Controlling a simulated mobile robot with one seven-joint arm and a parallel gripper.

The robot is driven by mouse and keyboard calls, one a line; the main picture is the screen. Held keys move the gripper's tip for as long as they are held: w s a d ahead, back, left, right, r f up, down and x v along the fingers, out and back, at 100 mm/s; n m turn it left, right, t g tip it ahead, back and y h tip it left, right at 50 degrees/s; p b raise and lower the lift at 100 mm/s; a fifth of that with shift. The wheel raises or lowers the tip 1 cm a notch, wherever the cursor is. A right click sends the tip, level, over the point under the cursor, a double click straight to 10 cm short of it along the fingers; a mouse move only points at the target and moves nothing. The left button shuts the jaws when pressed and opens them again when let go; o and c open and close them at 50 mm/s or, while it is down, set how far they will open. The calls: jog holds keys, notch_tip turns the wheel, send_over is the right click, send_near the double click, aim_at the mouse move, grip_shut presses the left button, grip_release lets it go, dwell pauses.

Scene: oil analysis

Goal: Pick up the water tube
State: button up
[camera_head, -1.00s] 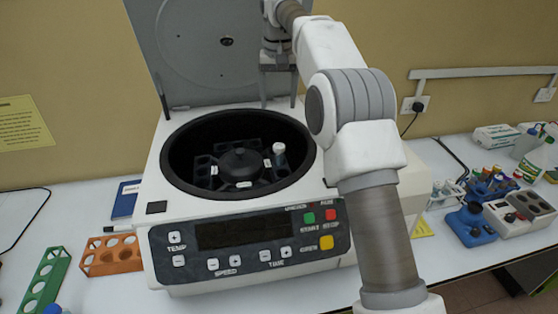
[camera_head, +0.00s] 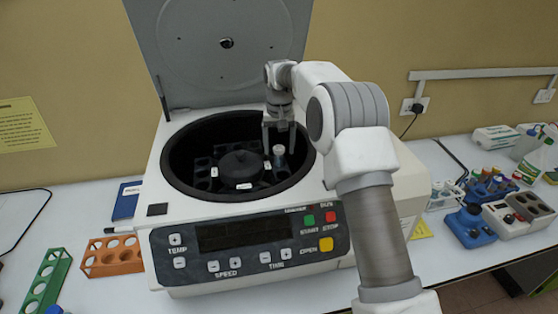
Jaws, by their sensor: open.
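The water tube (camera_head: 279,154) stands upright in a slot of the centrifuge rotor, right of the hub (camera_head: 240,163); I take it for the water tube because it is the only tube I see in there, and no label is legible. It has a pale cap. My gripper (camera_head: 279,147) points down inside the bowl of the open centrifuge (camera_head: 165,170). Its fingers are open and stand on either side of the tube's top in this view. I cannot tell whether they touch it. The tube's lower part is hidden in the rotor.
The raised lid (camera_head: 200,60) stands behind the bowl, and the bowl's rim surrounds my gripper. An orange rack (camera_head: 110,256) and a green rack (camera_head: 46,280) are at left. A blue device (camera_head: 470,226) and several bottles are at right.

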jog(key=shift+f, duration=0.65)
grip_shut()
jog(key=shift+w, duration=0.1)
